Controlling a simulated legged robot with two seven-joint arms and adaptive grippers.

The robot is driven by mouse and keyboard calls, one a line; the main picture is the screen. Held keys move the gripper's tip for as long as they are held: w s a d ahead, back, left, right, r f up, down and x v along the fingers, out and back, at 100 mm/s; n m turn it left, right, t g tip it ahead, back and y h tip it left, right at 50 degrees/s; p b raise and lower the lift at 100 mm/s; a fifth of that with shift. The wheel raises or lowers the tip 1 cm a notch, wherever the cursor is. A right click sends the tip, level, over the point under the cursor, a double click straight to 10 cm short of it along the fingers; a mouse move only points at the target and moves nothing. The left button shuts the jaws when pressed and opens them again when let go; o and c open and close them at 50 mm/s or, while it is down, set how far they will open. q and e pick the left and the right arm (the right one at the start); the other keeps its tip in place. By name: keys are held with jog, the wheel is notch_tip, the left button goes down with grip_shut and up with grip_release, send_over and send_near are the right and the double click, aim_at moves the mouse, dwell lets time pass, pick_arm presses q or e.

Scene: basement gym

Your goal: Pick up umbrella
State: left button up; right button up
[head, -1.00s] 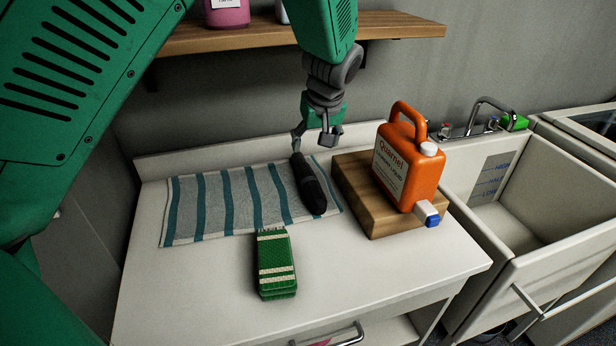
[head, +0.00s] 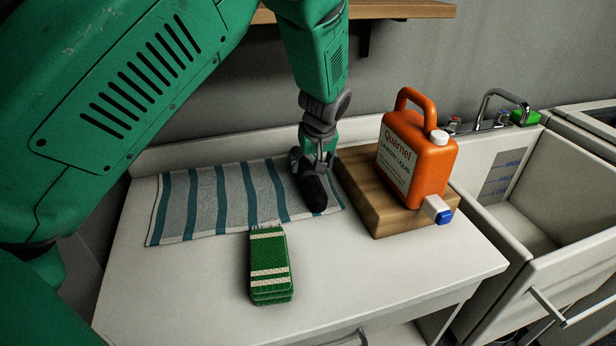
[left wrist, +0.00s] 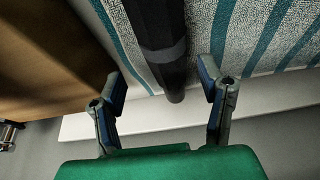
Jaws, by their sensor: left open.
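The umbrella, a black folded one (head: 314,191), lies on the striped towel (head: 205,205) just left of the wooden block. My left gripper (head: 312,165) is low over its far end and hides that part in the head view. In the left wrist view the umbrella (left wrist: 163,30) runs down between the two parted fingers of my left gripper (left wrist: 163,85). The fingers are open, with a visible gap on each side of the umbrella. My right gripper is not in view.
An orange jug (head: 415,150) stands on the wooden block (head: 372,200), close to the right of the umbrella. A green striped stack (head: 269,265) lies on the white counter (head: 375,275) in front. A sink (head: 535,215) is at right; a shelf (head: 400,9) hangs above.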

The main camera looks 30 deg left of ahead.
aim_at(309, 170)
pick_arm(q)
jog(key=x, duration=0.5)
jog(key=shift+s+a, duration=0.2)
jog(key=shift+a, duration=0.15)
jog(key=shift+w+a+f, duration=0.15)
jog(key=shift+a+f, duration=0.05)
jog(key=shift+f, duration=0.1)
jog(key=shift+r, duration=0.1)
jog(key=shift+c, duration=0.8)
jog(key=shift+d, duration=0.3)
grip_shut()
